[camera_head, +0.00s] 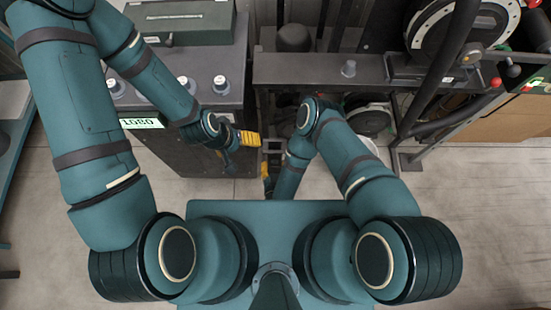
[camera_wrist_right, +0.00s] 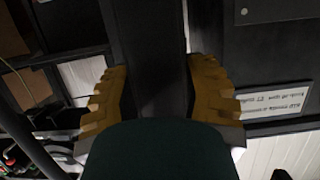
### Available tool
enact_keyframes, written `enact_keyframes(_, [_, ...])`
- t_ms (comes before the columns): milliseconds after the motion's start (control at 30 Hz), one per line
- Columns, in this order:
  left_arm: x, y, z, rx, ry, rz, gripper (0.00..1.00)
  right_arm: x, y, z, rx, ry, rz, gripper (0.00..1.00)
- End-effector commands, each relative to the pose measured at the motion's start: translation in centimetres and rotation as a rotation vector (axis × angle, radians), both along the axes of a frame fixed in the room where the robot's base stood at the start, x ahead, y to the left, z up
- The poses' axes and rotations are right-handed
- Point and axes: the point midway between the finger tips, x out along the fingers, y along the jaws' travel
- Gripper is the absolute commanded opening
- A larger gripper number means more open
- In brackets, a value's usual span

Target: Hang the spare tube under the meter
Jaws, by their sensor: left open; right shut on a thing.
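My right gripper (camera_wrist_right: 160,100) is shut on a dark, straight-sided tube, seemingly the spare tube (camera_wrist_right: 152,45); its yellow ridged fingers lie on either side of it. In the head view a dark square tube end (camera_head: 272,148) shows just above the right gripper (camera_head: 267,184), which is mostly hidden by my arm. My left gripper (camera_head: 240,142) is open and empty beside the dark cabinet, left of the tube end. A round housing with a white ring (camera_head: 422,28), apparently the meter, is at the upper right. Its underside is hidden.
A dark cabinet (camera_head: 215,55) with several white-capped knobs and a lit display (camera_head: 142,123) stands at the left. A dark horizontal beam (camera_head: 310,70) crosses behind the grippers. A white label (camera_wrist_right: 270,103) is right of the right gripper. Bare floor (camera_head: 490,200) lies at the lower right.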

Motion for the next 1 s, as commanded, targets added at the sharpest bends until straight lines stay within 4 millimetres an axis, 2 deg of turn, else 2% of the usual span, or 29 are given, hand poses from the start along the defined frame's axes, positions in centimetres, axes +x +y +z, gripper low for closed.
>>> enact_keyframes(400, [0.0,0.0,1.1,0.0,0.0,0.0,0.82,-1.6,-0.1,0.4,-0.003,-0.017,0.002,0.02])
enact_keyframes(1000, [0.0,0.0,-1.3,0.0,0.0,0.0,0.82,-4.2,-0.1,0.1,-0.003,-0.012,0.001,0.02])
